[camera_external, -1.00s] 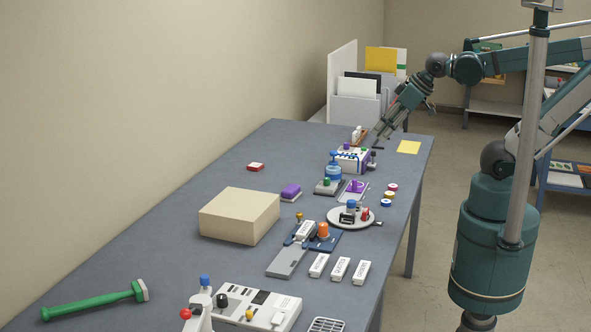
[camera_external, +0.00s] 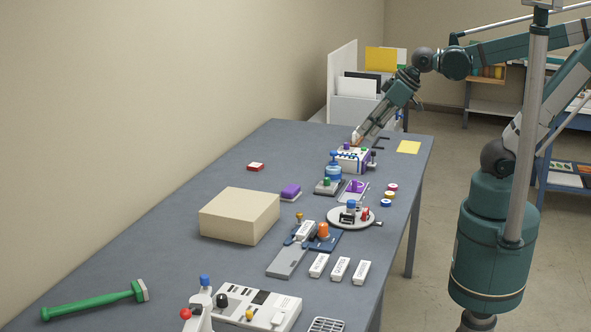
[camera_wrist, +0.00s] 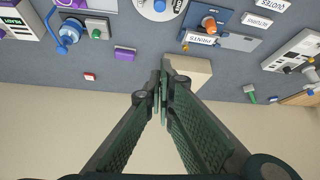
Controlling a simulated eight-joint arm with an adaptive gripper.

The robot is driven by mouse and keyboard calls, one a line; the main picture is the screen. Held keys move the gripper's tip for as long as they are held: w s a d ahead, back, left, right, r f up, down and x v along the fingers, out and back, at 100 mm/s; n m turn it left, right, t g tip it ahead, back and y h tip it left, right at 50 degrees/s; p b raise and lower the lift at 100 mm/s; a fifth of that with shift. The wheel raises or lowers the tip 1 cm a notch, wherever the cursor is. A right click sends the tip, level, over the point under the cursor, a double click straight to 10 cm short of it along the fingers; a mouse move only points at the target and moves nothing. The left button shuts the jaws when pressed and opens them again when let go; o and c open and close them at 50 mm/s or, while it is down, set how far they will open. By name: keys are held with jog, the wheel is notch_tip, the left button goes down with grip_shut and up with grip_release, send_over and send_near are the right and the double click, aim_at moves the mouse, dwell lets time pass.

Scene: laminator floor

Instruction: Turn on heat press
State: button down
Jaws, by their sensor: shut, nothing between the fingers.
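No label marks a heat press, and I cannot tell for certain which device it is. One candidate is the white machine (camera_external: 258,306) with black and yellow knobs at the near end of the table; it also shows at the right of the wrist view (camera_wrist: 292,50). Another is the white-and-blue box (camera_external: 352,159) with coloured knobs at the far end, partly in the wrist view's top left corner (camera_wrist: 18,20). My gripper (camera_external: 358,139) is shut and empty, appearing just above and behind that far box. Its fingertips meet in the wrist view (camera_wrist: 161,84), apparently touching nothing.
A beige box (camera_external: 238,216) stands mid-table. A green hammer (camera_external: 95,300) lies near left. The left strip is mostly clear.

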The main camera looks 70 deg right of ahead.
jog(key=w+a+n+g+y+p, duration=0.1)
jog(key=w+a+n, duration=0.25)
jog(key=a, duration=0.65)
jog(key=w+a+n+g+y+p, duration=0.15)
jog(key=w+a, duration=0.25)
jog(key=a, duration=0.6)
jog(key=w+a+n+g+y, duration=0.15)
jog(key=w+a+n, duration=0.25)
jog(key=a, duration=0.6)
jog(key=s+a+f+n+g, duration=0.1)
jog(key=a+f, duration=0.3)
jog(key=a, duration=0.6)
jog(key=s+a+f+n+g+y+p, duration=0.1)
jog(key=s+a+f+n, duration=0.1)
jog(key=a, duration=0.8)
jog(key=s+a+f+n+g+y, duration=0.1)
jog(key=a+f+n, duration=0.3)
jog(key=a, duration=0.6)
jog(key=shift+s+f+p, duration=0.4)
jog(key=shift+s+f, duration=0.05)
jog(key=shift+f, duration=0.45)
jog(key=shift+a+f, duration=0.15)
jog(key=shift+a, duration=0.05)
